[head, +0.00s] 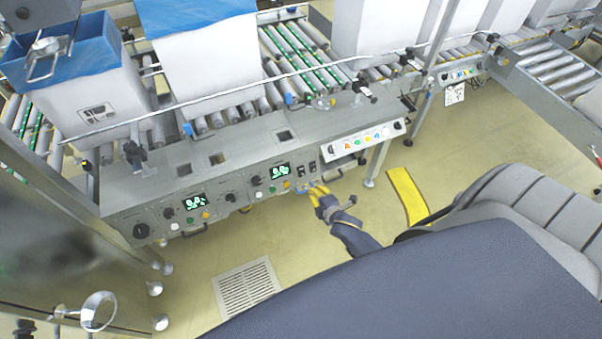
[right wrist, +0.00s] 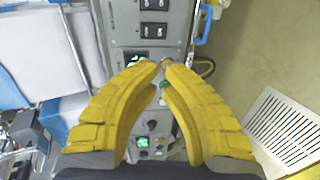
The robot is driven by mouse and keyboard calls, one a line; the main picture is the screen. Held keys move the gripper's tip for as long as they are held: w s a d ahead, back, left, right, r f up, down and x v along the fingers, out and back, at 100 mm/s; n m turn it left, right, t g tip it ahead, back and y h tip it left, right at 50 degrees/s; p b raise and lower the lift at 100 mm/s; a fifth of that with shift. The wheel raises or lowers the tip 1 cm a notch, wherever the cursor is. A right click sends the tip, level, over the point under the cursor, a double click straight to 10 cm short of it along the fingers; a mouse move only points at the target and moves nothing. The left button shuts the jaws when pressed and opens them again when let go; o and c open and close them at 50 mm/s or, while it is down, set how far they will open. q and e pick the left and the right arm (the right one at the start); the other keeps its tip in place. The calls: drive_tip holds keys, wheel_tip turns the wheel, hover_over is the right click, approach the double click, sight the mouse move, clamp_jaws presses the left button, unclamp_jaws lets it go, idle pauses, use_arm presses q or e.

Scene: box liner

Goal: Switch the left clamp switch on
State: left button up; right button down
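Two black rocker switches sit side by side on the grey control panel (head: 225,185), right of the right-hand green display (head: 280,172). The left one (head: 300,170) and right one (head: 312,167) are small, and their labels and positions are unreadable. In the right wrist view the pair appears stacked: left switch (right wrist: 152,30) below, right switch (right wrist: 153,4) above. My right gripper (head: 315,190) has yellow fingers and is just in front of the panel, below the switches. Its tips (right wrist: 160,64) are nearly together near the display (right wrist: 136,60), with nothing visibly held. My left gripper is out of view.
A blue handle (right wrist: 205,22) stands out from the panel's edge near my right fingers. White boxes, some with blue liners (head: 195,35), stand on the roller conveyor behind the panel. A row of coloured buttons (head: 365,140) is to the right. The floor ahead is clear around a grate (head: 247,287).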

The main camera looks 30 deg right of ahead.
sight(299, 175)
drive_tip(key=shift+f+n, duration=0.1)
drive_tip(key=shift+n, duration=0.2)
drive_tip(key=x, duration=1.4)
drive_tip(key=shift+f, duration=0.1)
drive_tip(key=shift+s, duration=0.1)
idle(0.5)
